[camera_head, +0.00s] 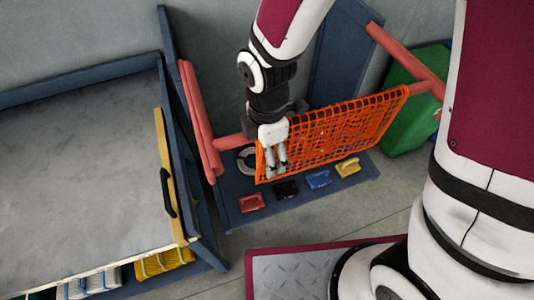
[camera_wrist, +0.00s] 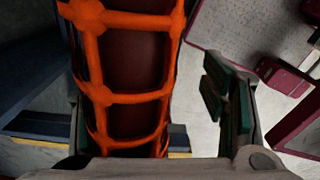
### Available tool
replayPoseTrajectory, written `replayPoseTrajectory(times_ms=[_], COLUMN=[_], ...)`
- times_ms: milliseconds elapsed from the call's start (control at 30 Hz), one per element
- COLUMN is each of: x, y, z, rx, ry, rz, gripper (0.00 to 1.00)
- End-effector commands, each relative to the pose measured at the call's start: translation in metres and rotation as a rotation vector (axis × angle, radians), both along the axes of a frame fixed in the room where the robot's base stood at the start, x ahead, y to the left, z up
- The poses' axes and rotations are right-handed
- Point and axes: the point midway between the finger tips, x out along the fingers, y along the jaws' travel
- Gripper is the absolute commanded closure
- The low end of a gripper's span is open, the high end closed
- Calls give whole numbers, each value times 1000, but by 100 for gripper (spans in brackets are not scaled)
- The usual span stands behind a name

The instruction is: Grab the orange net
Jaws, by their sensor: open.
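The orange net (camera_head: 345,128) hangs over a red bar (camera_head: 232,141) as a wide, sloping sheet of open mesh. My gripper (camera_head: 276,170) points down at the net's left end, with its fingers in front of or around the mesh edge in the head view. In the wrist view, the orange net (camera_wrist: 128,97) runs between the two open fingers, close to the left one. The right finger (camera_wrist: 228,95) stands clear of it. The jaws are open, and I cannot tell whether a finger touches the net.
A blue rack with red posts (camera_head: 197,120) carries the bar. Small red (camera_head: 251,202), black, blue and yellow (camera_head: 348,167) items lie on its base. A green box (camera_head: 407,110) stands at the right. A grey-topped table (camera_head: 80,170) fills the left.

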Motion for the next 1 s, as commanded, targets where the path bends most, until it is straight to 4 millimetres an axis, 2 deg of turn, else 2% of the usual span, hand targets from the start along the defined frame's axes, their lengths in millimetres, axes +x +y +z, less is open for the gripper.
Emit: replayPoseTrajectory(times_ms=[133,700,1000], x=[0,-1,-1], y=[0,0,0], z=[-6,-5,-2], rx=[0,-1,0], ry=[1,2,1], rz=[0,-1,-1], gripper=[34,99,100])
